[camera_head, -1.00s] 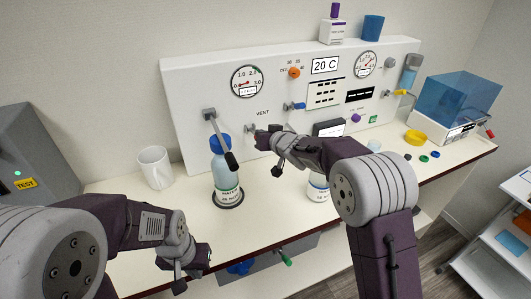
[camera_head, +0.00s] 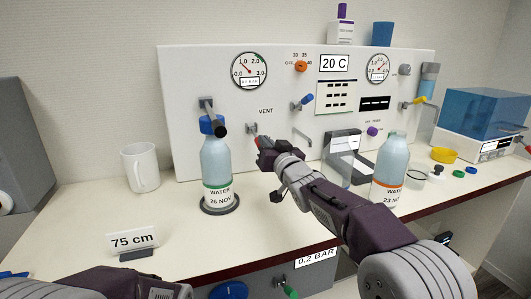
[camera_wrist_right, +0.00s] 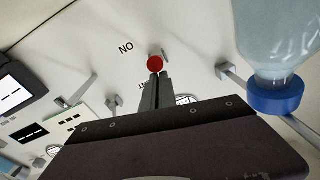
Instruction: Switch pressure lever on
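A small lever (camera_head: 252,128) sits on the white panel under the VENT label. A red round knob (camera_wrist_right: 155,63) shows in the right wrist view, next to upside-down ON lettering; I take it for this lever's end. My right gripper (camera_head: 262,144) reaches the panel just below this lever. In the right wrist view its two fingers (camera_wrist_right: 157,88) are together, with their tips right at the knob. I cannot tell whether they touch it. My left arm shows only at the bottom left; its gripper is out of view.
A second bottle (camera_head: 389,170) stands right of my forearm. A blue lever (camera_head: 303,101) is up and right.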

